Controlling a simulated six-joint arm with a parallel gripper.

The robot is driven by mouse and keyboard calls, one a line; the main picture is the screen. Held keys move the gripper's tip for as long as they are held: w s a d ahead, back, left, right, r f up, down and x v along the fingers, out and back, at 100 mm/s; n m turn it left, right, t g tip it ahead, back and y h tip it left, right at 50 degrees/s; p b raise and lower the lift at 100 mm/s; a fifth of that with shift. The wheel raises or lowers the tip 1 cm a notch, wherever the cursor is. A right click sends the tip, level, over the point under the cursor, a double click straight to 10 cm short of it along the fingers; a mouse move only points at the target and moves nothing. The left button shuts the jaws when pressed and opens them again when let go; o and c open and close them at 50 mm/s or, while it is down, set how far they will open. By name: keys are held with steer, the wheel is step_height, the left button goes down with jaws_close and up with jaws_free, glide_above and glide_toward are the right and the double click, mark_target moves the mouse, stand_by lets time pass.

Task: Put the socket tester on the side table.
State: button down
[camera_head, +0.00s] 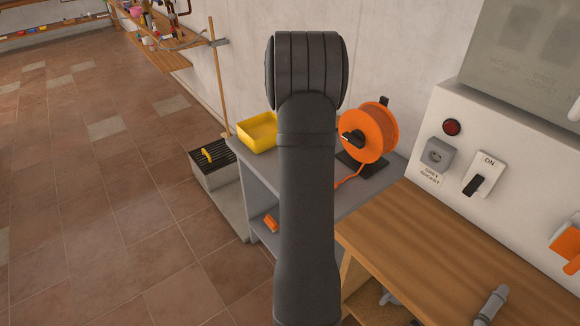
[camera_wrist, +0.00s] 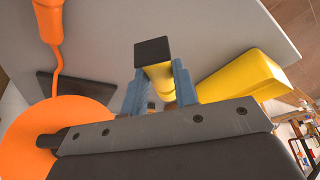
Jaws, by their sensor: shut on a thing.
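In the wrist view, my gripper (camera_wrist: 156,86) is shut on the socket tester (camera_wrist: 158,72), a yellow body with a square black end. The black end points away from my wrist, over the grey top of the side table (camera_wrist: 205,28). I cannot tell whether the tester touches the tabletop. In the head view, the side table (camera_head: 262,172) stands against the wall, left of the wooden bench. My dark arm covers the middle of that table and hides my gripper and the tester there.
An orange cable reel (camera_head: 368,132) stands at the table's right, also large at left in the wrist view (camera_wrist: 60,130). A yellow tray (camera_head: 258,132) sits at its left. The wooden bench (camera_head: 455,255) adjoins at right. Bare grey top shows between reel and tray in the wrist view.

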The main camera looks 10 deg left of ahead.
steer(key=a+f, duration=0.1)
steer(key=w+a+f, duration=0.1)
steer(key=a, duration=0.1)
steer(key=shift+f, duration=1.95)
steer(key=shift+f, duration=0.1)
steer(key=c, duration=1.1)
jaws_free()
steer(key=shift+c, duration=0.2)
steer(key=v, duration=1.2)
steer(key=shift+w, duration=0.15)
